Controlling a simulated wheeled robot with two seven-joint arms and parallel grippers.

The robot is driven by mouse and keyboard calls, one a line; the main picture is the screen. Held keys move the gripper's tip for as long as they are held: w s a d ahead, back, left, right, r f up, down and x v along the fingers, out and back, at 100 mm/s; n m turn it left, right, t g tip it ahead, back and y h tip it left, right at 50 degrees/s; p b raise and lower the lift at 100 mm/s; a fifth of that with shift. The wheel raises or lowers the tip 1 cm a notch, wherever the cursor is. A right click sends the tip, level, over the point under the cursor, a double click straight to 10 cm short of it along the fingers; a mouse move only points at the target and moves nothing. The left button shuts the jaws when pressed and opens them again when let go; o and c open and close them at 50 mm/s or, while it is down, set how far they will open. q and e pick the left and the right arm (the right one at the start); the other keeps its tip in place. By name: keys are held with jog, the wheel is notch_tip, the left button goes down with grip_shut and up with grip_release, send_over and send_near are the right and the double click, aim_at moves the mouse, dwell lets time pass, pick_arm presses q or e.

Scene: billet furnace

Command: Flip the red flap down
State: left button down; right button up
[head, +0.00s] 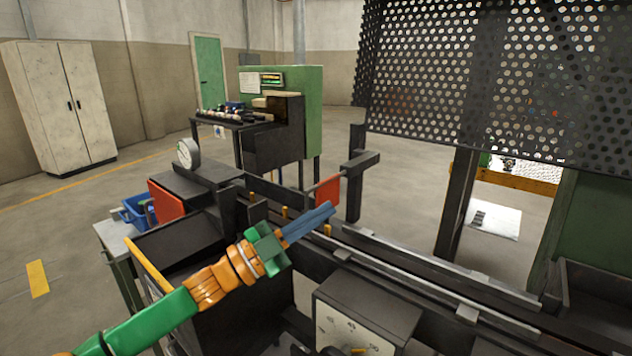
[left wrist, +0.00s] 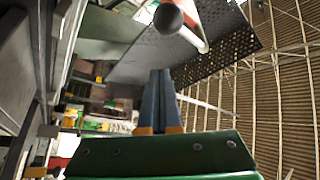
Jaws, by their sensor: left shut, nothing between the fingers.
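A small red plate (head: 327,192) stands upright beside a dark post on the rail, just behind and above my left fingertips in the head view. A second red plate (head: 166,203) stands tilted at the left, below the round gauge. I cannot tell for certain which one is the flap. My left gripper (head: 331,208) has blue fingers pressed together, empty, pointing right over the rail. Its fingers also show in the left wrist view (left wrist: 161,72). Whether the fingertips touch the nearer red plate cannot be told. My right gripper is not in view.
A dark box with a dial (head: 352,328) sits below my left arm. A perforated dark screen (head: 480,75) hangs at the upper right. Long metal rails (head: 430,275) run to the right. A black ball on a pale rod (left wrist: 168,17) shows ahead in the left wrist view.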

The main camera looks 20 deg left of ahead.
pick_arm(q)
jog(key=a+f+m+g+p, duration=0.1)
jog(key=m, duration=0.2)
jog(key=w+a+f+m+g+y+p, duration=0.1)
jog(key=m+g+p, duration=0.1)
jog(key=m, duration=0.2)
jog(key=a+f+m+g+p, duration=0.1)
jog(key=m+g+p, duration=0.1)
jog(key=m, duration=0.1)
jog(key=shift+w+a+f+y, duration=0.15)
jog(key=shift+a+f+y, duration=0.1)
jog(key=shift+y, duration=0.15)
dwell(0.6)
